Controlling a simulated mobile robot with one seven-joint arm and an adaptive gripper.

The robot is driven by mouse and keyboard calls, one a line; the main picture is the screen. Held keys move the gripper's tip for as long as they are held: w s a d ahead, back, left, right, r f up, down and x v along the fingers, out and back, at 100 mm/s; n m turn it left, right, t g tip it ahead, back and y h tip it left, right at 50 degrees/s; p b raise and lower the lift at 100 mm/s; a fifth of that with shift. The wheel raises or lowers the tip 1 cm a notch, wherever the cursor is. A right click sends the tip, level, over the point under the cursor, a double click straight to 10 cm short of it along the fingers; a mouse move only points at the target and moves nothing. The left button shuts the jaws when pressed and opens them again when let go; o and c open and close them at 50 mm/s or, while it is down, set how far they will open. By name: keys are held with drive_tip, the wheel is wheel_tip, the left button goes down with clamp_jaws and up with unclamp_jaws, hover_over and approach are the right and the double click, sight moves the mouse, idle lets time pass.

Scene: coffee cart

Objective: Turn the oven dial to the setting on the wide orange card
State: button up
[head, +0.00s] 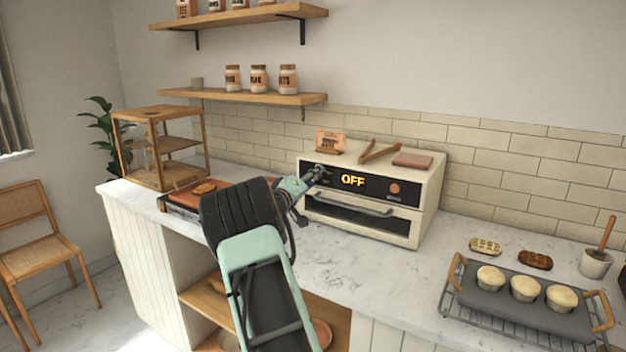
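The cream oven (428,205) stands on the counter against the tiled wall. Its black front panel shows a lit display (352,181) reading OFF. A round copper-coloured knob (394,188) sits at the panel's right end. An orange card (330,142) stands in a wooden holder on top of the oven at the left; its print is too small to read. My gripper (318,174) is at the left end of the panel, close to the front. Whatever is between or behind its fingers is hidden, and I cannot tell whether it touches the panel or is open.
Wooden tongs (380,152) and a reddish-brown block (413,160) lie on the oven. The oven door handle (348,205) juts out below the panel. A muffin tray (500,303) is at right, a wooden display case (160,147) at left. The counter before the oven is clear.

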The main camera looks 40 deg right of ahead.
drive_tip(key=shift+c, duration=0.7)
clamp_jaws()
